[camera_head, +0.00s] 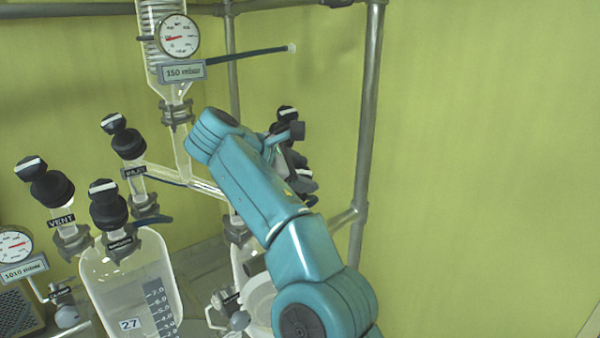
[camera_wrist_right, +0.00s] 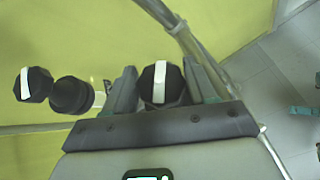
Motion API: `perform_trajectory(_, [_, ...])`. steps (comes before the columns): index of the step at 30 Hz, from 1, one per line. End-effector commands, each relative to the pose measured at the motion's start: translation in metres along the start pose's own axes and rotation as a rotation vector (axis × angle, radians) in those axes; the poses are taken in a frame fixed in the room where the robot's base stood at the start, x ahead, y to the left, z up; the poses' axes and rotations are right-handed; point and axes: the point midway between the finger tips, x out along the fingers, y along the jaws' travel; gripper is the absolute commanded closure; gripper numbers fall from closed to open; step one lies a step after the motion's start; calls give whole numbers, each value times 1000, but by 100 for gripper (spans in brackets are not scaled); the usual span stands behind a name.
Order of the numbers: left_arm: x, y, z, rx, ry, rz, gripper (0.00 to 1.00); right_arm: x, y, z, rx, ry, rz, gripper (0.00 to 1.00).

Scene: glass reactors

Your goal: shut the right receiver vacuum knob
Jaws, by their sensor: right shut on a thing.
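My right arm reaches across the head view, and its gripper (camera_head: 292,150) is mostly hidden behind my own wrist. In the right wrist view the gripper (camera_wrist_right: 162,88) is shut on a black knob (camera_wrist_right: 160,82) with a white stripe, one finger on each side. The stripe runs roughly up and down in that view. A second black knob (camera_wrist_right: 35,85) with a white stripe stands to the left, apart from the fingers. In the head view a black knob (camera_head: 287,113) shows above the gripper. The right receiver glass (camera_head: 240,265) is mostly covered by my arm. My left gripper is not in view.
The left receiver (camera_head: 130,285) has several black knobs, among them the VENT knob (camera_head: 50,185). A gauge (camera_head: 179,36) with a 150 mbar plate hangs on the column. A grey frame post (camera_head: 369,110) stands just right of my right gripper.

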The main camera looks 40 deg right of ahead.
Motion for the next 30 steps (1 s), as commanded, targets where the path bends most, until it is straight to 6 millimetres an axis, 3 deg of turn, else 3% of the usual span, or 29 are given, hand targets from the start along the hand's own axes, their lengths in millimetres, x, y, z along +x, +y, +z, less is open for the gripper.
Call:
perform_trajectory(15, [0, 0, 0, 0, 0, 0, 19, 0, 0, 2, 14, 1, -6, 75])
perform_trajectory(16, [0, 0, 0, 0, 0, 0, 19, 0, 0, 2, 14, 1, -7, 41])
perform_trajectory(18, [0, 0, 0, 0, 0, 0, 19, 0, 0, 2, 14, 1, -7, 22])
perform_trajectory(30, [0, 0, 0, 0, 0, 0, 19, -1, -1, 2, 9, 3, -9, 22])
